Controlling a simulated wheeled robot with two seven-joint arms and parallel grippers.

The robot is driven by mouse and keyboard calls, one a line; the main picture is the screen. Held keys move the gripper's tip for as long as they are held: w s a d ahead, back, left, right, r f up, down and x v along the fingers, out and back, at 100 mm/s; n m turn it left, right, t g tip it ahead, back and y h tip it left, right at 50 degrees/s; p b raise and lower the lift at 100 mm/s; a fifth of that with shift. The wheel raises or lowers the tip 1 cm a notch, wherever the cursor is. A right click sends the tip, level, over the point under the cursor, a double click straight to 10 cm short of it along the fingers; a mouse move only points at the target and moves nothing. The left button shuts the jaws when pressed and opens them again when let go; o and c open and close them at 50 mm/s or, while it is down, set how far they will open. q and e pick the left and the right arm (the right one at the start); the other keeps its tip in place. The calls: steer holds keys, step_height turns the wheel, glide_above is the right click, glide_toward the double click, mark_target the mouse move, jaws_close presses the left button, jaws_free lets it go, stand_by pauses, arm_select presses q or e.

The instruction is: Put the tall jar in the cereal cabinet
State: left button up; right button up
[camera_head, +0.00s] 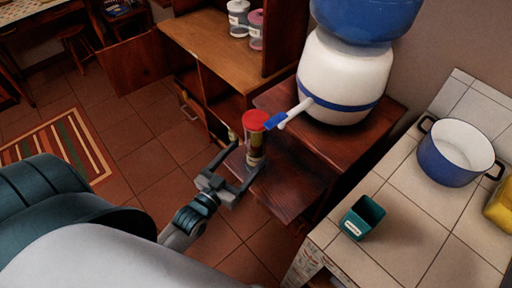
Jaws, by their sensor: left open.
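A tall clear jar (255,138) with a red lid and brownish contents stands upright at the left edge of a low dark wood stand. My left gripper (244,152) is open at the jar. One finger is left of the jar and the other is in front of its lower part. I cannot tell whether either finger touches it. A wooden cabinet (222,50) stands behind, with an open door (133,62) at its left and a dark opening below its top. Whether it is the cereal cabinet is not marked. My right gripper is out of view.
A white water dispenser (345,75) with a blue top stands right of the jar, its tap close to the lid. Two lidded canisters stand on the cabinet. A blue pot (447,165) and teal container (361,218) stand on the tiled counter. Floor is clear left of the jar.

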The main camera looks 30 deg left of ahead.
mark_target(252, 148)
arm_select(q)
steer(key=w, duration=0.2)
steer(key=w+b, duration=0.1)
steer(key=w, duration=0.1)
steer(key=shift+w+d+f, duration=0.1)
steer(key=shift+w+d, duration=0.1)
steer(key=shift+w, duration=0.15)
steer(key=shift+w+b, duration=0.3)
steer(key=shift+w, duration=0.8)
steer(key=shift+w+b, duration=0.4)
steer(key=w+b, duration=0.2)
steer(key=w, duration=0.2)
steer(key=shift+w+a+f, duration=0.1)
steer(key=shift+a, duration=0.05)
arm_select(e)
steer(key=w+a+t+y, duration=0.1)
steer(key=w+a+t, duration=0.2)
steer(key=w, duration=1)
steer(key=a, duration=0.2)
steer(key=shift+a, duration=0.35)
